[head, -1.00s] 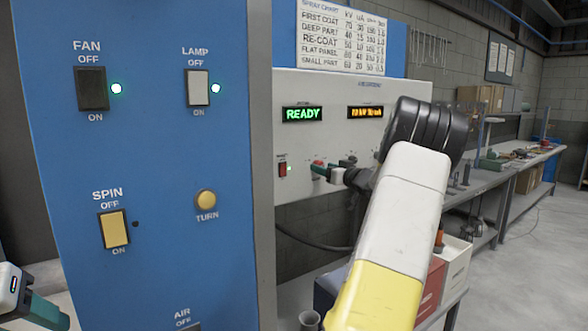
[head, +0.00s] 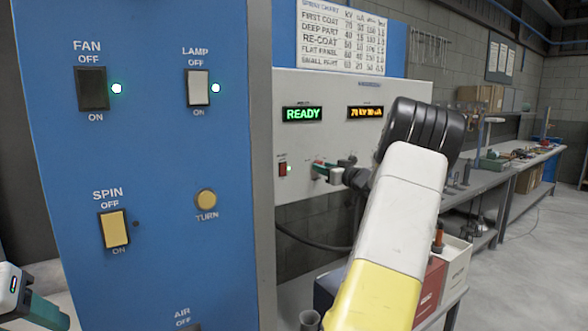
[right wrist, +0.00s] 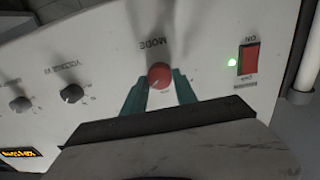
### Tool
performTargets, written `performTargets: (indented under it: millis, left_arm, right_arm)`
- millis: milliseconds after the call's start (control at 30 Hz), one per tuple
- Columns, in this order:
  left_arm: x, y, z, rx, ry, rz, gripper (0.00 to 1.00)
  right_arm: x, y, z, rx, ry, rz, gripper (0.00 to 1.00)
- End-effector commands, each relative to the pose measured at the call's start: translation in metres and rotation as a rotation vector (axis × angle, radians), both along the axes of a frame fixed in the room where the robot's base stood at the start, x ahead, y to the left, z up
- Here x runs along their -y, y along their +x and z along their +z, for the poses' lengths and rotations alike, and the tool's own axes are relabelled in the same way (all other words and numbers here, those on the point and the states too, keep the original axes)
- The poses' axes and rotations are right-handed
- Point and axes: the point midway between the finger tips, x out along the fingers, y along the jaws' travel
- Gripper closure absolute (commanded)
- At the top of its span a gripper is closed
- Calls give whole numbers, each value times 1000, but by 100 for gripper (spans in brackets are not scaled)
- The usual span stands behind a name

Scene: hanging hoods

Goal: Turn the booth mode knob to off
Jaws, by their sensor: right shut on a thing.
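The booth mode knob (right wrist: 159,75) is round and red, on a pale panel with the word MODE upside down beside it in the right wrist view. The green fingers of my right gripper (right wrist: 159,88) lie on both sides of it and are shut on it. In the head view my right gripper (head: 322,170) is at the lower part of the panel and largely covers the knob. The knob's pointer direction is too small to tell. My left gripper (head: 38,308) shows only in part at the lower left corner, away from the panel; its opening cannot be made out.
The panel's red ON switch (right wrist: 250,58) has a lit green lamp beside it. The panel bears a green READY display (head: 302,114) and an amber display (head: 365,112). A blue cabinet (head: 150,260) with switches stands at left.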

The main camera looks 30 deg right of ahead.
Motion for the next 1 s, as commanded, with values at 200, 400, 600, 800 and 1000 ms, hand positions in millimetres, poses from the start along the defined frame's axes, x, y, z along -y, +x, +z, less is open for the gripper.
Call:
performTargets:
  millis: [200,400,600,800,1000]
  left_arm:
    - [0,0,0,0,0,0,44]
    - [0,0,0,0,0,0,44]
    - [0,0,0,0,0,0,44]
    - [0,0,0,0,0,0,44]
    - [0,0,0,0,0,0,44]
  right_arm:
    - [0,0,-1,11,-145,0,100]
    - [-1,0,-1,26,-328,1,100]
    - [-1,0,-2,43,-518,1,100]
    - [0,0,-2,57,-692,0,100]
    - [0,0,-3,69,-831,1,100]
